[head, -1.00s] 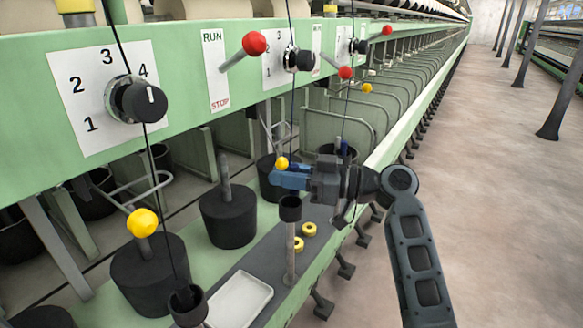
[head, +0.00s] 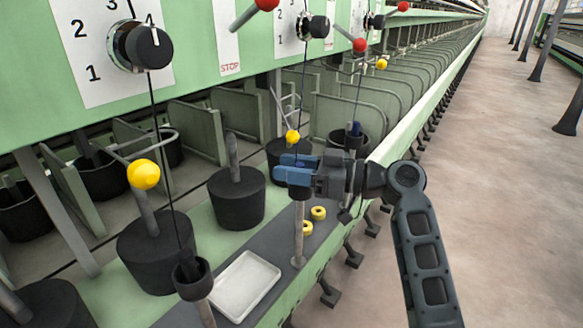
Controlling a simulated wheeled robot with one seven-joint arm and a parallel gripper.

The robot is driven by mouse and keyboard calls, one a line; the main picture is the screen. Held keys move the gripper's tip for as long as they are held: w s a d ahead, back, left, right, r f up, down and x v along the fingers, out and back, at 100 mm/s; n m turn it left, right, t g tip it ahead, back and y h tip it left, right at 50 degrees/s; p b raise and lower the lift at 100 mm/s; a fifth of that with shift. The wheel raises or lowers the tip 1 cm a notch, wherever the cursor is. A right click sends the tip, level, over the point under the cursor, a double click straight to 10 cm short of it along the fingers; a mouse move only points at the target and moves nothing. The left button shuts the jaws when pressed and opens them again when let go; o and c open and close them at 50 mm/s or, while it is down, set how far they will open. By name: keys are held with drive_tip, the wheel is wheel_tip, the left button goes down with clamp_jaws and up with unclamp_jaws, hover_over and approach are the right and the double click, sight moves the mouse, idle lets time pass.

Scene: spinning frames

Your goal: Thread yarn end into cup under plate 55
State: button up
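My gripper (head: 283,169), with blue fingertips, points left in the head view at the top of the middle grey post (head: 299,232). A thin dark yarn (head: 304,85) hangs from above down to the fingertips. Its lower end is hidden, and I cannot tell whether the fingers grip it. Another black cup (head: 189,277) on a post stands at the front left, with a dark yarn (head: 161,140) running down to it. No number 55 is readable on any plate.
A white tray (head: 244,285) and yellow rings (head: 318,213) lie on the dark ledge. Black bobbins (head: 236,200) and yellow balls (head: 143,174) stand left of the gripper. Dial plates and red-knobbed levers (head: 267,4) line the green panel above.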

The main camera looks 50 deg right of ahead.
drive_tip(key=shift+o, duration=1.1)
drive_tip(key=b+v, duration=0.1)
drive_tip(key=v, duration=0.6)
drive_tip(key=shift+s, duration=0.35)
drive_tip(key=shift+d, duration=0.1)
